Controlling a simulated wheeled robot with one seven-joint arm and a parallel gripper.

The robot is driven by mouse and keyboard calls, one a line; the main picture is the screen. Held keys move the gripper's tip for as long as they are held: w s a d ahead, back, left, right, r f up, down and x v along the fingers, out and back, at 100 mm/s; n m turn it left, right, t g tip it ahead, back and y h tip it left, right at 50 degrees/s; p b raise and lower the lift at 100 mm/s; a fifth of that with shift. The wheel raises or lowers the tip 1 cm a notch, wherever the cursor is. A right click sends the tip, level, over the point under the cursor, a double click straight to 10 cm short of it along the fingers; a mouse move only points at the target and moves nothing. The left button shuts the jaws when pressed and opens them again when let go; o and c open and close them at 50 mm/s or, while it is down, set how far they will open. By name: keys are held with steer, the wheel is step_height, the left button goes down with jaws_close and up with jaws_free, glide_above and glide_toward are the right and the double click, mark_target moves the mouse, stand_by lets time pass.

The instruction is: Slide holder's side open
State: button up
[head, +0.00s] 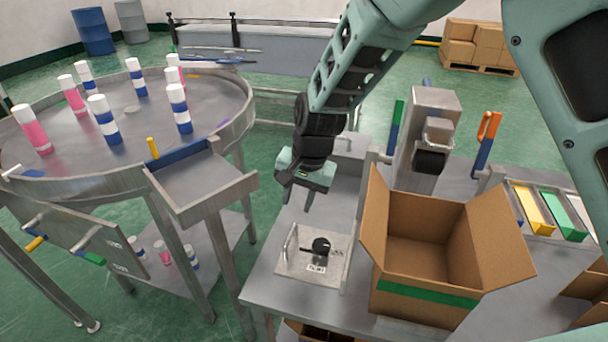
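I cannot tell for certain which part is the holder. A metal tray (205,184) at the round table's edge has a blue bar (183,153) with a yellow handle (153,147) across its table end. My gripper (297,198) hangs to the right of this tray, above the back left of the workbench. Its two short fingers point down and look spread, with nothing seen between them. It touches neither the tray nor the handle. A crimping machine (427,125) stands on the bench to the right of my gripper, partly hidden behind an open box.
The open cardboard box (425,290) fills the bench's front middle. A panel with a black knob (321,246) lies left of it. Several pink and blue-striped cans (104,120) stand on the round table (135,92). Blue-orange (487,140) and green-blue (394,127) levers rise from the bench.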

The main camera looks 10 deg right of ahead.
step_height(320, 180, up, 8)
steer(key=d, duration=0.1)
steer(key=shift+s+d+f, duration=0.2)
steer(key=shift+s+f, duration=0.05)
steer(key=shift+s, duration=0.05)
steer(key=s+d+r+n, duration=0.1)
steer(key=s+n, duration=0.3)
steer(key=s, duration=0.5)
steer(key=s+d+r+n+h, duration=0.1)
steer(key=s+d+n, duration=0.3)
steer(key=s, duration=0.5)
steer(key=s+d+r+n, duration=0.1)
steer(key=s+d+n, duration=0.2)
steer(key=s, duration=0.6)
steer(key=shift+d+r+n+g, duration=0.25)
steer(key=shift+n+g, duration=0.15)
steer(key=shift+n, duration=0.2)
